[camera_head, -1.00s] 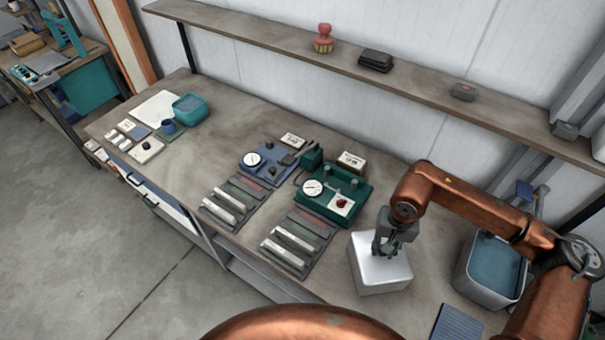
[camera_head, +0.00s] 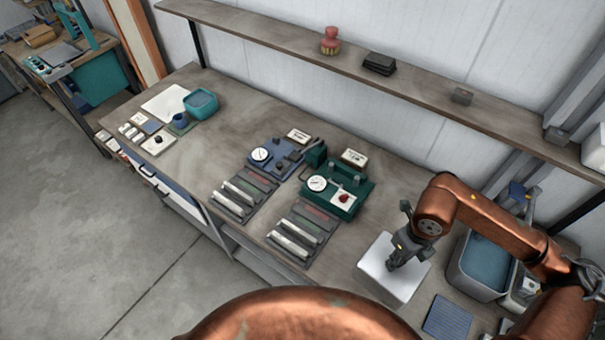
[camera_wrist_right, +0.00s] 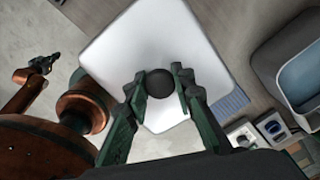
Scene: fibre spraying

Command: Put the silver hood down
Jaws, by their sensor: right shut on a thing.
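The silver hood (camera_head: 378,262) is a pale, square box-like cover at the right front of the bench. In the right wrist view its top (camera_wrist_right: 150,45) fills the middle. My right gripper (camera_head: 397,262) is above the hood, its fingers (camera_wrist_right: 160,88) closed on both sides of the dark round knob (camera_wrist_right: 160,83) on top. I cannot tell whether the hood's lower rim touches the bench. My left gripper (camera_wrist_right: 42,64) shows small and dark at the left of the right wrist view, away from the hood; its opening is unclear.
A green device with a dial (camera_head: 335,190) stands left of the hood, beside a blue one (camera_head: 275,158). A grey bin with blue contents (camera_head: 485,265) is to the right. A ribbed blue pad (camera_head: 447,318) lies in front of the bin. A shelf (camera_head: 400,80) runs behind.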

